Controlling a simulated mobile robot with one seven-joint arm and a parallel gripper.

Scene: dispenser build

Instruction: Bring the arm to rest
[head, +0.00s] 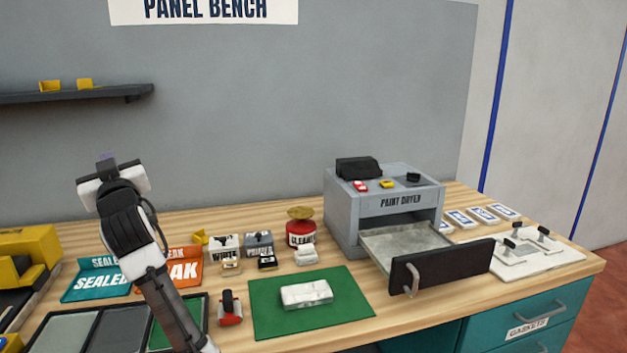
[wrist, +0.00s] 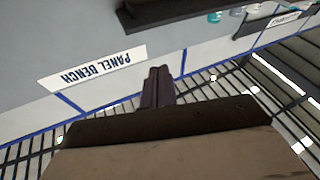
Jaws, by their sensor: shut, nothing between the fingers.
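My gripper (head: 105,160) is raised over the left part of the wooden bench (head: 420,316), pointing up and away from the bench top. In the wrist view its fingers (wrist: 157,86) are together, with nothing between them. The fingertips are small and dark in the head view. My arm comes up from the lower edge of the picture and hides part of the trays and signs behind it.
The grey paint dryer (head: 345,215) has its drawer (head: 440,268) pulled out to the front. A white block (head: 306,294) lies on a green mat (head: 268,320). A dark shelf (head: 120,94) is on the wall at left. The air around my gripper looks clear.

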